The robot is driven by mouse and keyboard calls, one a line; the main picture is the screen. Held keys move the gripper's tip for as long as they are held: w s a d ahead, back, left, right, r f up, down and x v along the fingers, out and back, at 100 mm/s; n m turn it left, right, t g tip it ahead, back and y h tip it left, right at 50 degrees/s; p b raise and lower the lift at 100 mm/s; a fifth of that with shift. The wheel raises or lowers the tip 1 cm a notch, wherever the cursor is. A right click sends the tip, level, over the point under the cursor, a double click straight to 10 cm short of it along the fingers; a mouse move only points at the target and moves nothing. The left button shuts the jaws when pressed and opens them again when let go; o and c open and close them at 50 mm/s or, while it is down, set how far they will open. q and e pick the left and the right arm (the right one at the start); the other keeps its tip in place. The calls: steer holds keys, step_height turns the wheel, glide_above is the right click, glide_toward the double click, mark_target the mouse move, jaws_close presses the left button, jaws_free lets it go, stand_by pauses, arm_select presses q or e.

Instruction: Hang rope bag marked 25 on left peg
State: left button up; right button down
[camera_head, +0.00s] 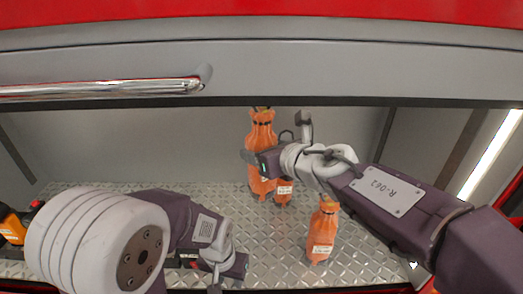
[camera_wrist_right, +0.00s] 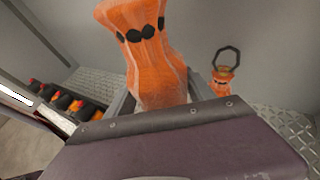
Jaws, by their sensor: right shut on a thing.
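A tall orange rope bag (camera_head: 262,136) with a dark band at its neck stands upright at the back of the locker. My right gripper (camera_head: 256,160) reaches in from the right and is shut on it. In the right wrist view the bag (camera_wrist_right: 148,50) fills the space in front of the jaws. A second orange bag (camera_head: 284,191) is just right of it, partly behind my gripper; its black ring shows in the right wrist view (camera_wrist_right: 228,56). A third bag (camera_head: 322,232) stands nearer the front. The labels are too small to read. My left gripper (camera_head: 236,268) is low at the front, its jaws unclear. I cannot make out a peg.
The locker has a diamond-plate floor (camera_head: 250,235) and grey walls. A grey panel with a chrome handle (camera_head: 110,88) crosses above the opening. Black and orange items (camera_head: 14,226) lie at the far left. The middle floor is mostly clear.

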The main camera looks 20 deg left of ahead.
steer(key=shift+c, duration=1.4)
jaws_free()
steer(key=shift+s+d, duration=0.1)
steer(key=shift+d, duration=0.05)
